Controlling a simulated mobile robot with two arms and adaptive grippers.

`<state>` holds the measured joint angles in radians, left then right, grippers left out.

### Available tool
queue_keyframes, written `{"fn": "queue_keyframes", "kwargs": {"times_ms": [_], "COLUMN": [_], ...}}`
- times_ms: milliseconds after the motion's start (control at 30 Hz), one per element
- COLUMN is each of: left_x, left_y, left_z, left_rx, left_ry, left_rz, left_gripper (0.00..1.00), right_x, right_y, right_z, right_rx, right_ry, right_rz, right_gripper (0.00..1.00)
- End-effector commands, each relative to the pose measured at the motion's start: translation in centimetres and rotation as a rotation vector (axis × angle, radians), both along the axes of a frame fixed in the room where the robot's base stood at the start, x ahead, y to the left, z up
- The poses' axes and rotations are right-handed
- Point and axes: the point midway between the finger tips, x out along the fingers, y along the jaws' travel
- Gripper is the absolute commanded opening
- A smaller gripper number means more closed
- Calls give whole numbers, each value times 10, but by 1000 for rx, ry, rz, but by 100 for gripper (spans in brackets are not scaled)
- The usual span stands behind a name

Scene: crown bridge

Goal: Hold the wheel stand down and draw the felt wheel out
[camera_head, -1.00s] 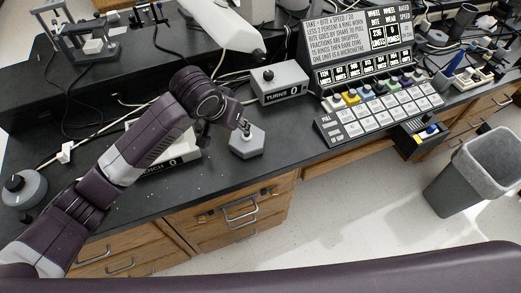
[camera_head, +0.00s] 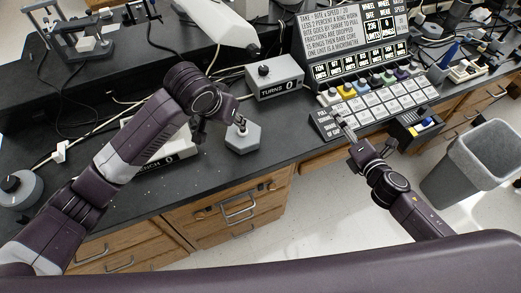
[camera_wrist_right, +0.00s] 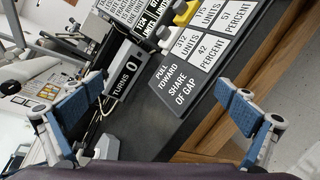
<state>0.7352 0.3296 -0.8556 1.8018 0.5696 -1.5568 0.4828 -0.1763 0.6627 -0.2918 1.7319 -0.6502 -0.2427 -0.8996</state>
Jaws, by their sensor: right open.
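The grey hexagonal block (camera_head: 243,139), which looks like the wheel stand, sits near the front edge of the black bench. A small part stands up from its top; I cannot tell if it is the felt wheel. My left gripper (camera_head: 204,132) is just left of the block, pointing down and apart from it as far as I can see; its fingers are too small and dark to read. My right gripper (camera_head: 366,136) is open and empty at the front edge of the key panel. Its blue-padded fingers are wide apart in the right wrist view (camera_wrist_right: 160,102).
A key panel (camera_head: 325,126) and a display board (camera_head: 352,38) stand right of the block. The grey TURNS box (camera_head: 275,78) is behind it. A small open drawer (camera_head: 418,132) juts out at the front right, with a grey bin (camera_head: 470,165) beyond.

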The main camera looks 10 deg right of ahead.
Motion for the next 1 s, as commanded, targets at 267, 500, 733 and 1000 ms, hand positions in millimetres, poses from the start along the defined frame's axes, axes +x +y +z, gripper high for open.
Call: {"fn": "queue_keyframes", "kwargs": {"times_ms": [267,500,733,1000], "left_x": [0,0,0,0], "left_y": [0,0,0,0], "left_z": [0,0,0,0], "left_rx": [0,0,0,0], "left_ry": [0,0,0,0], "left_rz": [0,0,0,0], "left_gripper": [29,29,29,29], "right_x": [3,-13,-31,-32], "right_y": [104,187,245,267], "right_z": [56,13,-20,-33], "right_rx": [-437,-684,-849,-909], "right_ry": [-172,-169,-178,-186], "right_rz": [293,492,651,707], "right_gripper": [100,100,100,100]}}
